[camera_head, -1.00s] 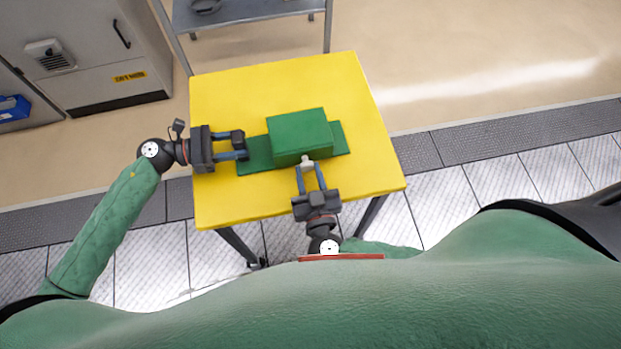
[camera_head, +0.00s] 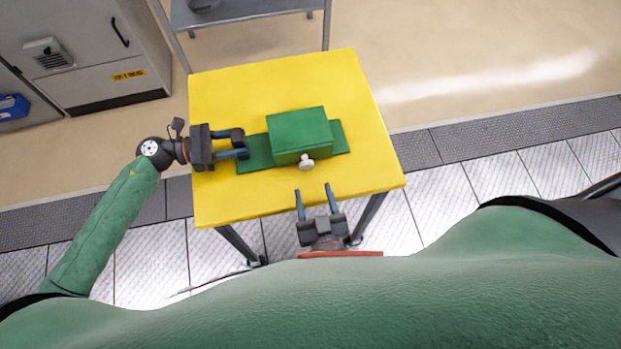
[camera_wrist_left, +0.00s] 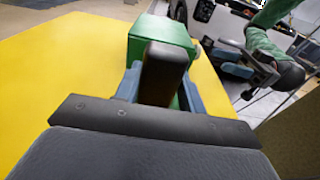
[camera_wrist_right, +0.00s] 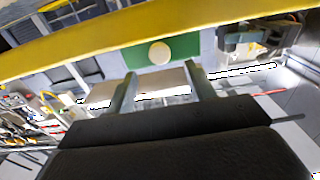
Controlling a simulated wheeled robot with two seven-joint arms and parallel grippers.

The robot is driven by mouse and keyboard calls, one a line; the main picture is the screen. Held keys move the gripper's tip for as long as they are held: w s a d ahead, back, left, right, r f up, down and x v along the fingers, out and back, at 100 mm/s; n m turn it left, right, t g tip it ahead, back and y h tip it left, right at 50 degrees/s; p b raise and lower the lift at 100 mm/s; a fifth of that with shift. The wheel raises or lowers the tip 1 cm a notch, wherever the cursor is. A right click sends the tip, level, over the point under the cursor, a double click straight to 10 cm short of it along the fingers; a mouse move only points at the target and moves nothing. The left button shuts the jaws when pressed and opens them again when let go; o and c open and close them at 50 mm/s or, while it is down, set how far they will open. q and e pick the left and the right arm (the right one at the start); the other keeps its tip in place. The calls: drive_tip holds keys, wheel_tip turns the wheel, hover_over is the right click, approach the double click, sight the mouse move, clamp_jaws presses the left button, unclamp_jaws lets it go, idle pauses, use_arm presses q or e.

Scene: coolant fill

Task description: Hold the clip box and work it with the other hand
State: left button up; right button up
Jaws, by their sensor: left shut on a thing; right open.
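The green clip box (camera_head: 300,132) sits on a flat green base plate (camera_head: 257,153) on the yellow table. A pale round knob (camera_head: 306,162) sticks out of its near face. My left gripper (camera_head: 243,147) is shut on the left end of the base plate; in the left wrist view the box (camera_wrist_left: 160,32) stands just beyond the fingers. My right gripper (camera_head: 313,190) is open and empty at the table's near edge, apart from the knob. In the right wrist view the knob (camera_wrist_right: 159,53) shows ahead, between the fingertips, on the green face.
The yellow table (camera_head: 222,100) is clear around the box. A grey cabinet (camera_head: 90,50) stands at the upper left and a grey metal cart (camera_head: 245,12) stands behind the table. A blue bin (camera_head: 14,107) is at the far left.

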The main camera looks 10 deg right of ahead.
drive_tip(key=shift+s, duration=2.75)
use_arm(q)
drive_tip(key=o, duration=1)
drive_tip(key=shift+c, duration=0.2)
